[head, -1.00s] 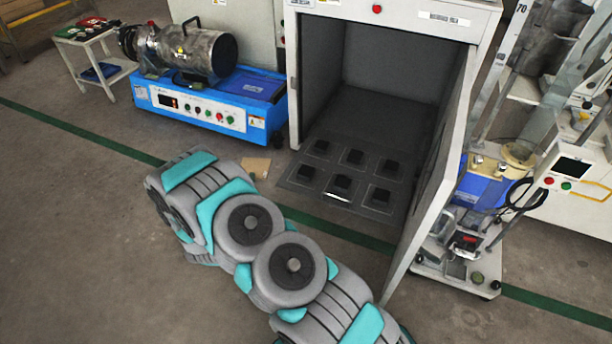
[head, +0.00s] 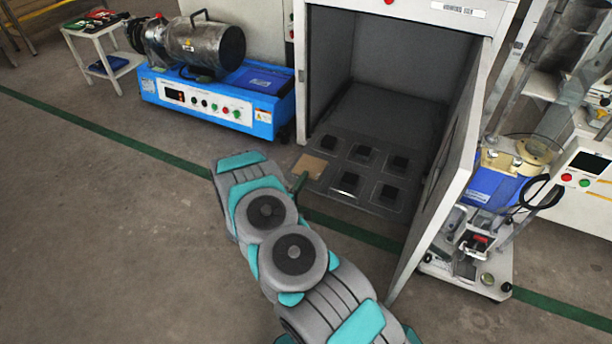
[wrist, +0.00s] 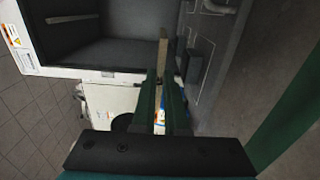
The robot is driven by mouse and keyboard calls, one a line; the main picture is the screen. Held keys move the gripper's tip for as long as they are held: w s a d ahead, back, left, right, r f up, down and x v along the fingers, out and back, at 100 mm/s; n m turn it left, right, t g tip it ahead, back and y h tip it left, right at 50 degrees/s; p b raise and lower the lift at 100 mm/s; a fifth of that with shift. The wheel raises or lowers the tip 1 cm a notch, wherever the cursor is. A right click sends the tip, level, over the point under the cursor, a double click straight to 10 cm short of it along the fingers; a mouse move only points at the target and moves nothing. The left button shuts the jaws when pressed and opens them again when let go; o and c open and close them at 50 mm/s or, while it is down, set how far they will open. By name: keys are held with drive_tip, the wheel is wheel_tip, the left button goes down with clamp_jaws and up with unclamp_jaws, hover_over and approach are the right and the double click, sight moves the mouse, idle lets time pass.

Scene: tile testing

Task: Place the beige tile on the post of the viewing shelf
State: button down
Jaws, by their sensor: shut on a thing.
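The beige tile (head: 310,166) is in my gripper (head: 300,181). In the head view it overlaps the front left position of the viewing shelf (head: 372,206) and hides the post there. The other dark posts, such as the front middle one (head: 349,181), show bare. In the wrist view the tile (wrist: 163,50) appears nearly edge-on, held at the tips of my green fingers (wrist: 160,85). A dark block (wrist: 193,66), apparently a post, stands just right of it with a narrow gap. The exact height above the shelf is unclear.
The shelf lies at the mouth of an open grey cabinet (head: 405,65). Its open door (head: 440,175) stands on the right. A blue machine (head: 215,105) is on the left, and a cart (head: 470,265) stands beyond the door. The floor at left is clear.

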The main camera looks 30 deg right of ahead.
sight(306, 166)
drive_tip(key=w+d, duration=0.2)
drive_tip(key=w, duration=0.1)
drive_tip(key=w+d, duration=0.1)
drive_tip(key=shift+w+d+f, duration=0.2)
drive_tip(key=shift+w+f, duration=0.05)
drive_tip(key=shift+w, duration=0.15)
drive_tip(key=shift+f+b, duration=0.4)
drive_tip(key=shift+f, duration=1.3)
drive_tip(key=shift+f, duration=0.1)
drive_tip(key=shift+f, duration=0.1)
drive_tip(key=c, duration=0.9)
unclamp_jaws()
drive_tip(key=shift+c, duration=0.2)
